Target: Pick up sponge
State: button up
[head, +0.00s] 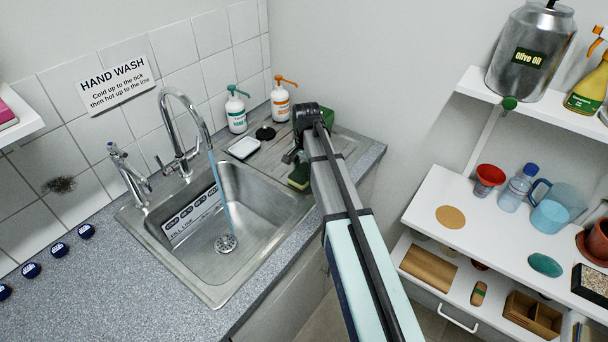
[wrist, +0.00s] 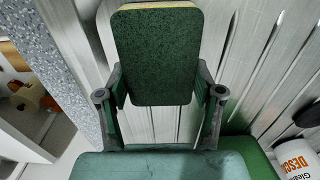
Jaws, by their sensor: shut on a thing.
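The sponge (head: 299,178) is green with a yellow layer. In the head view it shows small below my gripper (head: 297,158), near the front edge of the steel drainboard right of the sink bowl. In the wrist view the sponge (wrist: 155,52) shows its dark green face, with a yellow strip at the top edge. My gripper (wrist: 160,92) is shut on it, one finger on each side. The ribbed drainboard lies behind it. I cannot tell whether the sponge touches the drainboard.
The sink bowl (head: 250,211) has water running from the tap (head: 183,125). A white dish (head: 244,147), a black stopper (head: 265,133) and two pump bottles (head: 236,115) (head: 280,104) stand behind my gripper. A green object (head: 327,118) is partly hidden by my arm. Shelves stand right.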

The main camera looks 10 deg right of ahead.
aim_at(306, 170)
notch_tip(306, 170, up, 20)
jog(key=b, duration=0.4)
dwell(0.4)
